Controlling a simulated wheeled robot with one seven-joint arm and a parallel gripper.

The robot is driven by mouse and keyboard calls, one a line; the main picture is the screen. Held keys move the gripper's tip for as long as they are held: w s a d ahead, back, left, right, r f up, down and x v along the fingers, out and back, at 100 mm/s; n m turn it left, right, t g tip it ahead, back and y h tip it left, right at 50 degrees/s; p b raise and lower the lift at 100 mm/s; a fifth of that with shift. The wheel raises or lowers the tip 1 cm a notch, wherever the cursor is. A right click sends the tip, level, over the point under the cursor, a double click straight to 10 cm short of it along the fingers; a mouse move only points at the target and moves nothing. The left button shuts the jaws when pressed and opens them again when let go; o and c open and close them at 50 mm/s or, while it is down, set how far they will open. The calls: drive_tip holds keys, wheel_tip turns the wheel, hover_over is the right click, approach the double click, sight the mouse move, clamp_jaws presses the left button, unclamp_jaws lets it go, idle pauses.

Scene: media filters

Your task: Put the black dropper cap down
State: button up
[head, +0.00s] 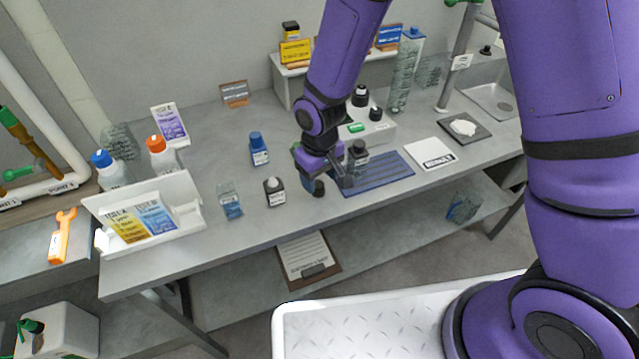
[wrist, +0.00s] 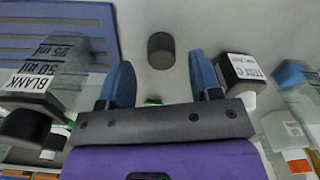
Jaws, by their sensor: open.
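The black dropper cap (head: 318,188) stands on the grey bench, just left of the blue mat and close by my gripper (head: 332,178). In the wrist view the cap (wrist: 161,50) is a dark cylinder beyond the fingertips and in line with the gap between them. My gripper (wrist: 162,74) is open, its two blue fingers spread wide, with nothing between them. Neither finger touches the cap in the wrist view. The BLANK bottle (wrist: 30,105) is at the wrist view's left, and a TEST C bottle (wrist: 240,75) with a black top is at the right.
The striped blue mat (head: 385,175) lies right of the cap. A dark-capped bottle (head: 275,192) and a clear blue-tinted vial (head: 229,202) stand to its left. A blue-capped bottle (head: 258,150) stands behind. The bench's front edge is near; bare bench lies around the cap.

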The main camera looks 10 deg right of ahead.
sight(321, 185)
wheel_tip(321, 185, up, 9)
idle(0.3)
drive_tip(key=shift+f, duration=0.1)
drive_tip(key=s+d+r+m+t, duration=0.1)
drive_tip(key=s+d+r+m, duration=0.1)
drive_tip(key=d+r, duration=0.6)
drive_tip(key=s+d+r+m+t, duration=0.1)
drive_tip(key=s+d+r+t, duration=0.1)
drive_tip(key=d+r, duration=0.65)
drive_tip(key=s+d+r+m+t, duration=0.1)
drive_tip(key=s+d+r, duration=0.3)
drive_tip(key=s, duration=0.3)
drive_tip(key=s+d+r+m+t, duration=0.1)
drive_tip(key=s+d+r+m, duration=0.1)
drive_tip(key=s+r, duration=0.4)
drive_tip(key=shift+s+d, duration=0.6)
drive_tip(key=shift+d, duration=0.3)
